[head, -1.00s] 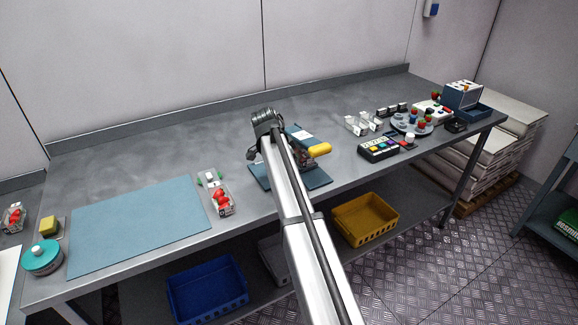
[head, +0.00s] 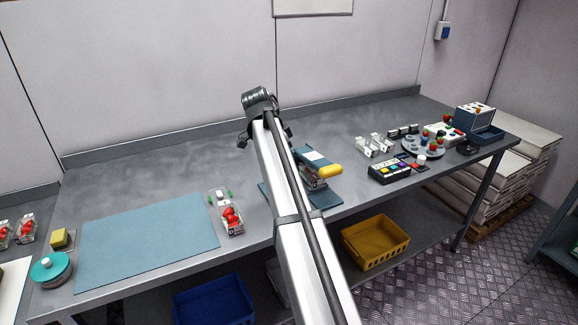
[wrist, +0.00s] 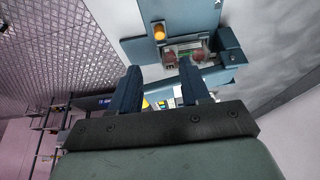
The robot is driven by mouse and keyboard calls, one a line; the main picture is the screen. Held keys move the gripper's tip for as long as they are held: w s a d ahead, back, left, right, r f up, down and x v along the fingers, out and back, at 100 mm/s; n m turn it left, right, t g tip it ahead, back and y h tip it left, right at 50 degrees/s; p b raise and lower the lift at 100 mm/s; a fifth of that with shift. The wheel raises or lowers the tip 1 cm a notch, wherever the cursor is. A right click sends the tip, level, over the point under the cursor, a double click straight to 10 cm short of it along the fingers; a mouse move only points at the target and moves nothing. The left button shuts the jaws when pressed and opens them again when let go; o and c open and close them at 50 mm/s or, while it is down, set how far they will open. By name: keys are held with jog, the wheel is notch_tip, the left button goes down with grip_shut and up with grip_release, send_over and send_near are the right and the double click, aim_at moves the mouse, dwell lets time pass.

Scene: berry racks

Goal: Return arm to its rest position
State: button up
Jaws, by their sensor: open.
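My arm reaches up from the bottom of the head view over the middle of the steel bench (head: 330,127). My gripper is mostly hidden behind the arm's end in the head view. In the wrist view my gripper (wrist: 158,92) shows two dark blue fingers held apart, with nothing between them. Beyond the fingertips is a blue press-like device (wrist: 230,45) with a yellow knob. A clear container with red berries (wrist: 185,55) sits in it. The same device (head: 316,158), with its yellow handle, stands just right of my arm in the head view.
A blue mat (head: 145,240) lies left on the bench, beside a clear berry punnet (head: 231,218). A teal-lidded tub (head: 50,268) and yellow sponge (head: 61,238) are far left. A button box (head: 390,171) and berry plate (head: 421,148) are right. Bins (head: 375,243) sit below.

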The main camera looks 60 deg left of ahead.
jog(key=shift+s+r, duration=0.1)
jog(key=shift+r, duration=0.15)
dwell(0.4)
jog(key=w+d+f+n+g+h, duration=0.15)
jog(key=w+d+f, duration=0.55)
jog(key=d+f, duration=0.95)
jog(key=w+d+f+g+h, duration=0.1)
jog(key=w+d+f+g, duration=0.2)
jog(key=w+d+f, duration=0.85)
jog(key=w+d+f+n+g+h, duration=0.1)
jog(key=w+d+f+g, duration=0.15)
jog(key=d+f, duration=1.85)
jog(key=s+d+f+g, duration=0.1)
jog(key=s+d+f, duration=0.15)
jog(key=d, duration=0.65)
jog(key=s+d+f+m+y, duration=0.1)
jog(key=s+d+f, duration=0.15)
jog(key=d, duration=0.65)
jog(key=s+d+f+g, duration=0.1)
jog(key=s+d+f, duration=0.15)
jog(key=d, duration=0.55)
jog(key=s+d+f+g+y, duration=0.1)
jog(key=s+d+f, duration=0.2)
jog(key=s+d, duration=0.4)
jog(key=s+d+f+m+g+y, duration=0.1)
jog(key=s+d+f, duration=0.2)
jog(key=s+d, duration=0.4)
jog(key=s, duration=0.4)
jog(key=shift+s, duration=0.3)
